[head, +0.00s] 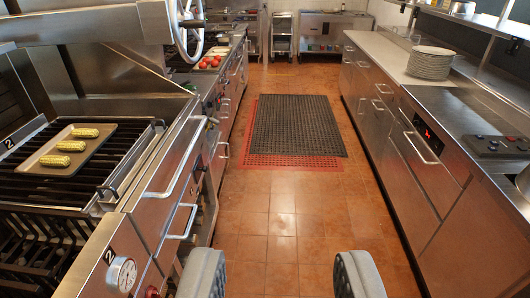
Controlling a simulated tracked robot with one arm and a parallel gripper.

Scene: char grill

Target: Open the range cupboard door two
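My gripper (281,270) shows at the bottom edge as two grey padded fingers, wide apart with only tiled floor seen between them. It is over the aisle, to the right of the left-hand cooking line. That line has steel fronts with bar handles. A near handle (182,222) sits low on the front, just above and left of my left finger, and apart from it. Farther along are more fronts with handles (223,150). I cannot tell which front is range cupboard door two; the fronts are seen at a steep angle. No door stands visibly open.
A char grill (104,190) marked 2 holds a tray (37,160) of corn at left. A dark mat (295,125) on a red mat lies in the aisle. A right-hand counter (455,100) with plates (430,62) bounds it. The near aisle floor (290,222) is clear.

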